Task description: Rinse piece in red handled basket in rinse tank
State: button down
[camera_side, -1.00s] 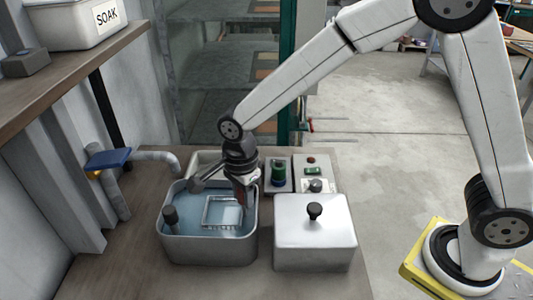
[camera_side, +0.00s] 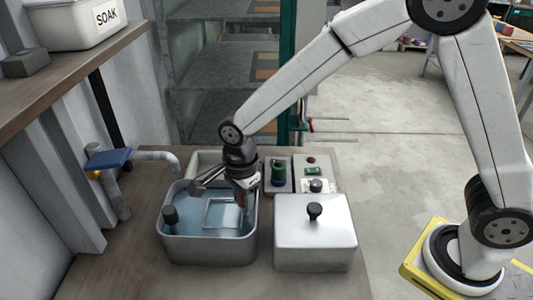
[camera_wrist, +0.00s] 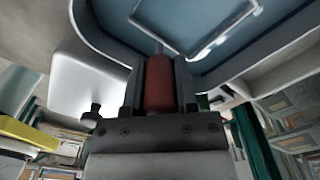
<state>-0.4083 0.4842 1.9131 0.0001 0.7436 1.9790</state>
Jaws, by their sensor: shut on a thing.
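My gripper (camera_side: 243,194) is over the right side of the water-filled metal tank (camera_side: 211,252), pointing down. In the wrist view its jaws are shut on a red handle (camera_wrist: 158,85). The handle belongs to the wire basket (camera_side: 222,213), whose pale rectangular rim shows in the tank's blue water. The rim also shows at the top of the wrist view (camera_wrist: 208,47). The rest of the basket is under the water or too faint to see. I cannot make out a piece in it.
A closed metal box with a black knob (camera_side: 315,240) stands right of the tank. A pale tray (camera_side: 203,160) and small control boxes (camera_side: 315,185) are behind. A blue-handled pipe (camera_side: 108,158) is at the left. A SOAK bin (camera_side: 70,35) sits on the shelf.

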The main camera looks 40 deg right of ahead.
jog(key=shift+r, duration=0.65)
jog(key=shift+f, duration=0.1)
jog(key=shift+f, duration=1.05)
jog(key=shift+r, duration=0.1)
jog(key=shift+r, duration=1.05)
jog(key=shift+f, duration=0.15)
jog(key=shift+f, duration=1)
jog(key=shift+r, duration=0.15)
jog(key=shift+r, duration=5.9)
